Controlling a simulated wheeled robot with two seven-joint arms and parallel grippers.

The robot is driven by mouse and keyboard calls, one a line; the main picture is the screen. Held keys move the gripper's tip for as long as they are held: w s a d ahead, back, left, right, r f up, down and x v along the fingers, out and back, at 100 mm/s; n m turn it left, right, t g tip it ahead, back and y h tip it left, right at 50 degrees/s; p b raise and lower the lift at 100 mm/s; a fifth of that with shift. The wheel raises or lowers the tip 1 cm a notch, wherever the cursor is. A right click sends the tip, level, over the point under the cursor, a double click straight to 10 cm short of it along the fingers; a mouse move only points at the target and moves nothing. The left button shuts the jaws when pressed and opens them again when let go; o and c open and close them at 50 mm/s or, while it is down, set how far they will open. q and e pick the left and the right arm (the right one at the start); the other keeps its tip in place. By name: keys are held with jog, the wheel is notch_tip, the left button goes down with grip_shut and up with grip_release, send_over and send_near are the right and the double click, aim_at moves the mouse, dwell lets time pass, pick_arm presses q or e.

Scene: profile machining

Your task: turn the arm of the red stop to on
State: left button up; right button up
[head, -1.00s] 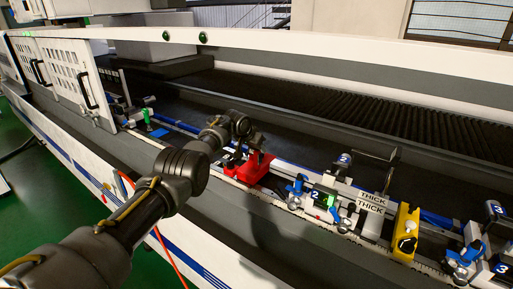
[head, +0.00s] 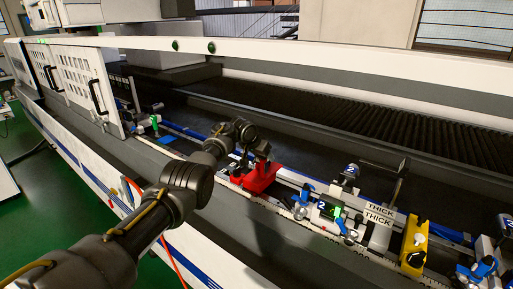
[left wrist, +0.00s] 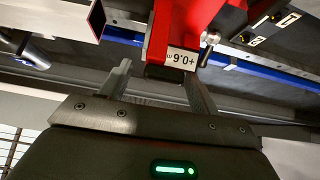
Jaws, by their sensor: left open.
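The red stop (head: 262,179) sits on the rail along the machine's front. In the left wrist view a red part of it (left wrist: 200,22) fills the top middle, with a white label reading +0.6 upside down and a small silver knob beside it. My left gripper (head: 262,152) is just above the stop. In the left wrist view its two fingers (left wrist: 160,88) are apart, with the labelled end of the red part at the gap between their tips. I cannot tell whether they touch it. The stop's arm is hard to make out in the head view. My right gripper is not in view.
Right of the stop stand a clamp unit marked 2 (head: 323,208) with blue levers, a THICK block (head: 380,213) and a yellow block (head: 414,243). Left are a green-topped fixture (head: 155,122) and white perforated doors (head: 83,80). The dark bed behind the rail is clear.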

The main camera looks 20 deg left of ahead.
pick_arm(q)
jog(key=v, duration=0.9)
jog(key=shift+s+a+r, duration=0.2)
jog(key=shift+r, duration=0.05)
